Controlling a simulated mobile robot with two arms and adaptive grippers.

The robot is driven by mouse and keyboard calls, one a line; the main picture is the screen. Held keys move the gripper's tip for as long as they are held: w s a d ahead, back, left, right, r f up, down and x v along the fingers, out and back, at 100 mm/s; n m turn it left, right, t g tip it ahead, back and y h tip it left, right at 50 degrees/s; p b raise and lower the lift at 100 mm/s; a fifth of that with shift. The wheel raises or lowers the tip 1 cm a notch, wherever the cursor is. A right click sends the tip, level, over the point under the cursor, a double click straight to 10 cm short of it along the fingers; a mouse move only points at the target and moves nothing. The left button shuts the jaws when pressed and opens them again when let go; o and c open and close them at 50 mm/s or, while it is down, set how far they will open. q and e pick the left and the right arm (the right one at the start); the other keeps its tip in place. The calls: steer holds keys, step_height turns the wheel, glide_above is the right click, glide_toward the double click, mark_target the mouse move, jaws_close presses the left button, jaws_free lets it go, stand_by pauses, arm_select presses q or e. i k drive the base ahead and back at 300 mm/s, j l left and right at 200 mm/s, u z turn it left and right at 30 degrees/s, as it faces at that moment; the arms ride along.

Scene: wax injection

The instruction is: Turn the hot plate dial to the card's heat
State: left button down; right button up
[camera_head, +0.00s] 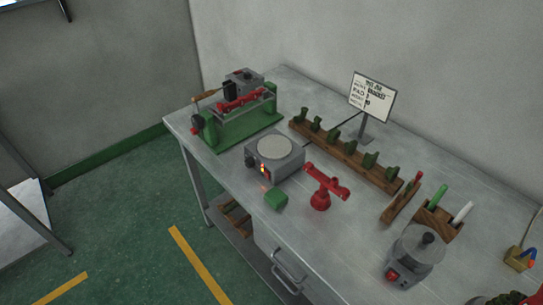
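The hot plate (286,172) is a grey box with a pale round top, standing near the front edge of the metal table. Its front face has a dark knob-like part at the left, which seems to be the dial (249,160), and a small lit orange-red spot beside it. The dial's setting is too small to read. The white card (372,97) stands on a grey stand at the back of the table. Its dark print is too small to read for a heat value. Neither of my grippers is in view.
A green machine with red parts (236,122) stands left of the hot plate. A green block (276,198) and a red stand (320,200) are close in front and right. A wooden rack (345,153) lies behind; a grey pot (415,257) stands at the right.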

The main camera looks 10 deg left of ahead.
mark_target(249, 163)
steer(key=z, duration=0.25)
steer(key=j+z, duration=0.35)
steer(key=i+j+z, duration=0.1)
steer(key=z, duration=0.25)
steer(key=j+z, duration=0.35)
